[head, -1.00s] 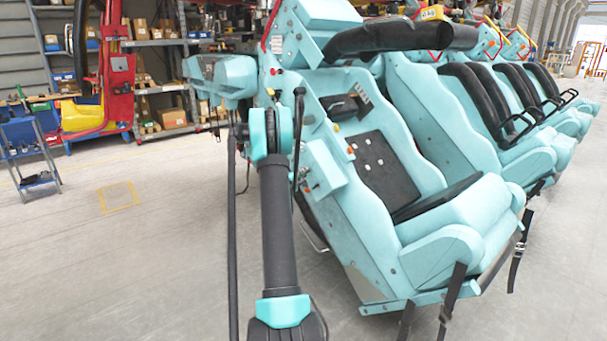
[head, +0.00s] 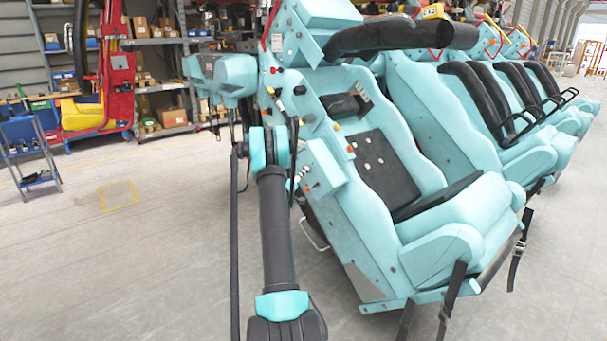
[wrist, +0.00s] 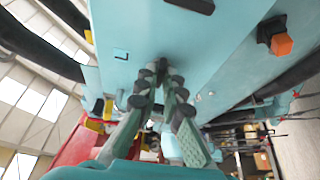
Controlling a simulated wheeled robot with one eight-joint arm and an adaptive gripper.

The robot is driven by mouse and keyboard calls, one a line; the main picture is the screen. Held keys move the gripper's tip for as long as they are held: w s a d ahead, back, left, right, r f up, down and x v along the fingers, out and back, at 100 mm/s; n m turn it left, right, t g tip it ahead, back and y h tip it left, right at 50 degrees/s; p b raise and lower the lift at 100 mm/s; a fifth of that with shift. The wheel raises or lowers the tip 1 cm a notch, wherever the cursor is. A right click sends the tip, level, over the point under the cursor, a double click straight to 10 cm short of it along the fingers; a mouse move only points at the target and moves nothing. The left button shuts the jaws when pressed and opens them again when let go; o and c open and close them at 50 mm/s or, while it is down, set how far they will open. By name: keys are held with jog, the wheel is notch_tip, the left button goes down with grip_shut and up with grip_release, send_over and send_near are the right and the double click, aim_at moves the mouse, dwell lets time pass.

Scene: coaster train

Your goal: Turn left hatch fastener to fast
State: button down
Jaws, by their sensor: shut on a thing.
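In the wrist view, my gripper (wrist: 162,82) points up at a teal panel (wrist: 225,50). Its two green fingers with dark round joints come together at the tips, shut on a small dark fastener (wrist: 162,64) at the panel. The fingertips cover much of the fastener, so its turn position cannot be read. In the head view, my arm stands in front of the teal coaster car (head: 375,230), and my gripper cannot be made out there.
An orange knob on a black mount (wrist: 282,45) sticks out right of the fastener. A black bar (wrist: 192,5) is at the top edge.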

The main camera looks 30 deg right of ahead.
jog(key=shift+m, duration=0.3)
jog(key=c, duration=1.7)
grip_release()
jog(key=v, duration=1.2)
jog(key=shift+w, duration=0.1)
